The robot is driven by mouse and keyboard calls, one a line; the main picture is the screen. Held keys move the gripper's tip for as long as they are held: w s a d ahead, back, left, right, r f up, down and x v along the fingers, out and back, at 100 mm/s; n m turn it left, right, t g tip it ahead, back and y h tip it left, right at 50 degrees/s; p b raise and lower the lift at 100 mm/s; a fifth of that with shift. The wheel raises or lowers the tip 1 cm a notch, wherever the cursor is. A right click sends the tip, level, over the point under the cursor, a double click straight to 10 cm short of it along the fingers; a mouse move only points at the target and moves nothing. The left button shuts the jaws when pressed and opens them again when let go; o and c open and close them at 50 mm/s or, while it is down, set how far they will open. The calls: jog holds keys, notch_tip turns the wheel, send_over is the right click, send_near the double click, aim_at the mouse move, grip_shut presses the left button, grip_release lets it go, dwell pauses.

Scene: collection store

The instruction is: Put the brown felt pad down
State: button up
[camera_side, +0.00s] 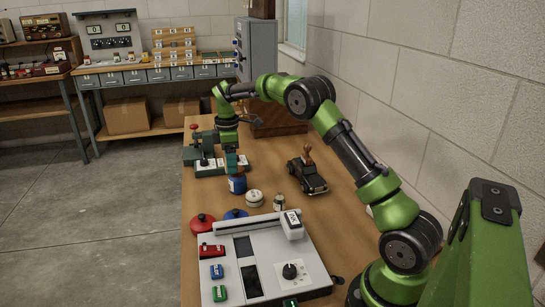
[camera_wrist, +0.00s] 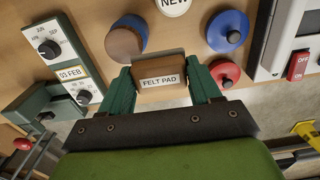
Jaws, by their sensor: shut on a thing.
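The brown felt pad (camera_wrist: 160,82), a small block with a white "FELT PAD" label, is between the teal fingers of my gripper (camera_wrist: 163,88) in the wrist view. The gripper is shut on it. In the side view my gripper (camera_side: 232,161) points down above the wooden table (camera_side: 330,222), just over a blue jar (camera_side: 238,185). The pad is hard to make out there. In the wrist view a blue round thing with a brown top (camera_wrist: 125,42) lies beyond the pad's upper left side. I cannot tell the pad's exact height above the table.
A red knobbed disc (camera_side: 201,222), a blue one (camera_side: 236,213), a white round container (camera_side: 254,198) and a brass piece (camera_side: 279,201) stand nearby. A pale machine (camera_side: 217,248) fills the front.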

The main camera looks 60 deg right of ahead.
jog(key=w+a+f, duration=0.1)
jog(key=w+a, duration=0.5)
jog(key=a, duration=0.2)
send_over(204, 206)
notch_tip(204, 206, down, 5)
jog(key=shift+w+r, duration=0.1)
jog(key=shift+f, duration=2.75)
jog(key=o, duration=1)
jog(key=shift+f, duration=0.15)
